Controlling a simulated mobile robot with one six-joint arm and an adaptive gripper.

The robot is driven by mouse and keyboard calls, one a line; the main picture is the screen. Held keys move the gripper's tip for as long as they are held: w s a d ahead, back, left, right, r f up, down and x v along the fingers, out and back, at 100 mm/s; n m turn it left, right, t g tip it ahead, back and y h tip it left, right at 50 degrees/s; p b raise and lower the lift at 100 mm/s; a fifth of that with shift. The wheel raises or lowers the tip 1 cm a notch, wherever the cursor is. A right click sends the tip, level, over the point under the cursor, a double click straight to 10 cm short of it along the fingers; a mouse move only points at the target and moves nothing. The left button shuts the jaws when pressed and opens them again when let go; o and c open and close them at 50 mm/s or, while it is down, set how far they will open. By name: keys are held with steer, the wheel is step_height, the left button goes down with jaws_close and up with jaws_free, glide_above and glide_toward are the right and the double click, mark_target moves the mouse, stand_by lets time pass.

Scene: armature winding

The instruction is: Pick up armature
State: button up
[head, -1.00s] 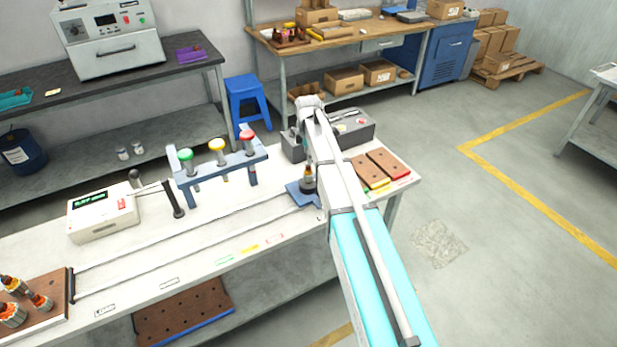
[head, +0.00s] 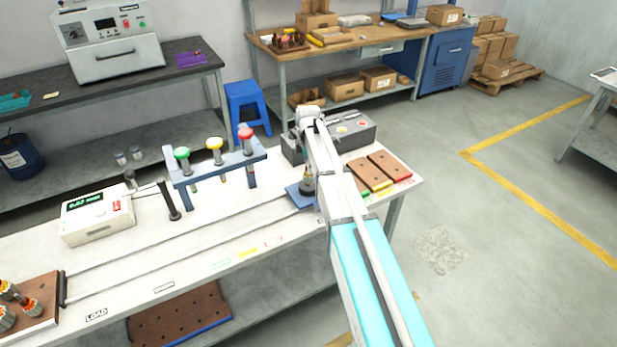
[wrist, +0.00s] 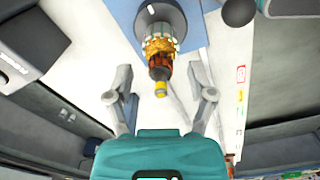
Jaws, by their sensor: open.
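An armature (wrist: 160,52) with copper windings, a dark lower core and a yellow-tipped shaft stands on a blue carriage plate (wrist: 192,14) in the wrist view. In the head view the armature (head: 308,181) sits on the blue carriage (head: 294,197) at the right end of the rails, partly hidden by my arm. My gripper (wrist: 166,84) is open, its two fingers apart on either side of the armature's shaft end. I see no contact between the fingers and the armature. In the head view the gripper fingers are hidden behind my arm.
A blue frame with green, yellow and red knobs (head: 215,158) stands just left of the carriage. A grey control box (head: 345,137) is behind my arm, brown trays (head: 370,173) at right. More armatures sit on a brown board (head: 35,290) at far left. A meter (head: 97,217) stands nearby.

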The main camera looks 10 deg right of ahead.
jaws_close()
stand_by(0.3)
steer(key=shift+r, duration=0.1)
stand_by(0.4)
step_height(320, 180, up, 3)
steer(key=p, duration=0.3)
steer(key=s+r+p, duration=0.9)
steer(key=s+p, duration=0.1)
steer(key=s, duration=0.4)
steer(key=shift+a+r, duration=0.3)
steer(key=shift+r, duration=0.1)
